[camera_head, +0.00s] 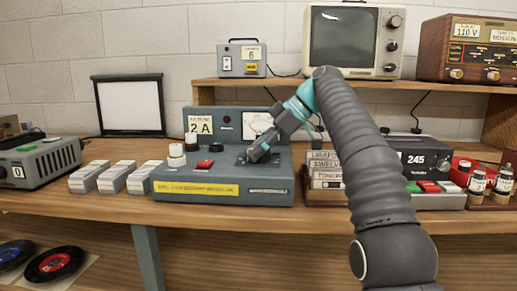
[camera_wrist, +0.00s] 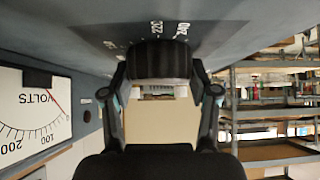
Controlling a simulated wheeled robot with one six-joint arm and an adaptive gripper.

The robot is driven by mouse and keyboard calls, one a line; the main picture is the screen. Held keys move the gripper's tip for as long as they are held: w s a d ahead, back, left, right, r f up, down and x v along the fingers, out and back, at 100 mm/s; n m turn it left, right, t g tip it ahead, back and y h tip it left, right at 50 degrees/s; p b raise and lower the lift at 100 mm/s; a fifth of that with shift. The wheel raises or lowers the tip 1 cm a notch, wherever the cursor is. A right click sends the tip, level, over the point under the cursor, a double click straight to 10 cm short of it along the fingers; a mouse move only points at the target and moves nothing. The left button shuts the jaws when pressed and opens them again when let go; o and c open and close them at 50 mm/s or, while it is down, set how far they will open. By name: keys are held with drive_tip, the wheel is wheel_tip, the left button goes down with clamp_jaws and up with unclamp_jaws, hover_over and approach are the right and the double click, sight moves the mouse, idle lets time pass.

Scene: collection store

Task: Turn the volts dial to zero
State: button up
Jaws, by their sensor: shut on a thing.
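The volts dial (camera_wrist: 160,59) is a black round knob on the grey bench supply, with white numbers on the panel around its far side. My gripper (camera_wrist: 160,80) is shut on it, one finger on each side. In the head view my gripper (camera_head: 262,150) is at the right part of the supply's sloped top and hides the dial. The voltmeter (camera_wrist: 40,110) has a white face marked VOLTS.
A red switch (camera_head: 205,164), a black knob (camera_head: 216,147) and white round parts (camera_head: 177,152) are left of my gripper. White boxes (camera_head: 115,178) stand left of the supply.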

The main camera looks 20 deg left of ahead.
drive_tip(key=shift+f, duration=0.2)
drive_tip(key=o, duration=1.1)
drive_tip(key=shift+o, duration=0.3)
drive_tip(key=shift+r, duration=0.15)
drive_tip(key=shift+m+t, duration=0.3)
drive_tip(key=shift+m, duration=0.1)
